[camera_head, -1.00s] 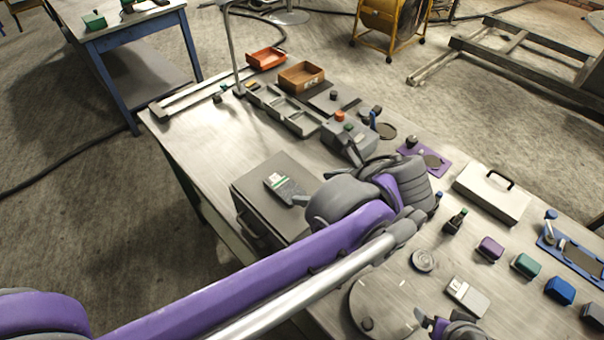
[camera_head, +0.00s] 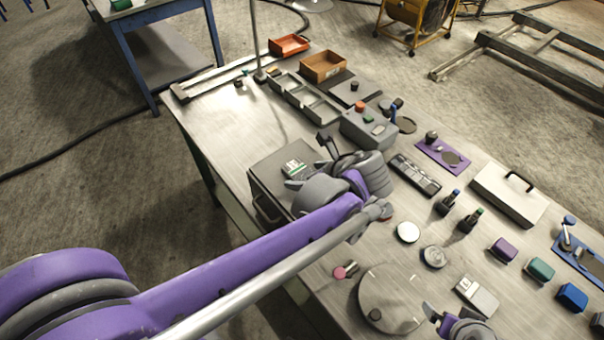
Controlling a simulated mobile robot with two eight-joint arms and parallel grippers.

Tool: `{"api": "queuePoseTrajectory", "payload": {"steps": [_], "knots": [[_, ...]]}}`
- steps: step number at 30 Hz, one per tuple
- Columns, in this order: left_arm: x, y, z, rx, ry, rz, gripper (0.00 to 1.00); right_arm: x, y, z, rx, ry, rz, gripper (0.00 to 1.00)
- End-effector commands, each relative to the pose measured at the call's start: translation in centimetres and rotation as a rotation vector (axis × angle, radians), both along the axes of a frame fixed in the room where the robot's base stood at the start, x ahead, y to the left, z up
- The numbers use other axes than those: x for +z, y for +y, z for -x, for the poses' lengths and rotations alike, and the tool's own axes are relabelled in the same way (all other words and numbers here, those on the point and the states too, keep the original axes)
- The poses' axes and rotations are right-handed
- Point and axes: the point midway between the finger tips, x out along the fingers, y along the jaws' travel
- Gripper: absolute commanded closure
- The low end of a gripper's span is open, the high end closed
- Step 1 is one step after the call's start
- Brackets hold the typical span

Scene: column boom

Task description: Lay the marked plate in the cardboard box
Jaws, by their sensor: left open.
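The marked plate (camera_head: 294,170), dark with a white label and green stripe, lies flat on top of the grey cabinet (camera_head: 264,182). My left gripper (camera_head: 310,165) is open just right of the plate, one finger near its front side and the other behind it. I cannot tell whether a finger touches it.
An orange tray (camera_head: 290,45), a grey divided tray (camera_head: 304,98) and a grey button box (camera_head: 368,128) stand near the cardboard box. A thin pole (camera_head: 255,40) rises at the table's far left. A white case (camera_head: 509,194) stands at right.

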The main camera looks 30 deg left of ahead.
Motion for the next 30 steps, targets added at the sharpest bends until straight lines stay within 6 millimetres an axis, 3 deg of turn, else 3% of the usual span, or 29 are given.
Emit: {"api": "queuePoseTrajectory", "payload": {"steps": [5, 21, 30], "knots": [[0.01, -0.01, 0.01, 0.000, 0.000, 0.000, 0.04, 0.00, 0.00, 0.01, 0.000, 0.000, 0.000, 0.01], [0.05, -0.04, 0.00, 0.000, 0.000, 0.000, 1.00, 0.00, 0.00, 0.01, 0.000, 0.000, 0.000, 0.01], [0.12, -0.01, 0.00, 0.000, -0.001, -0.002, 1.00, 0.00, 0.00, 0.01, 0.000, 0.000, 0.000, 0.01]]}}
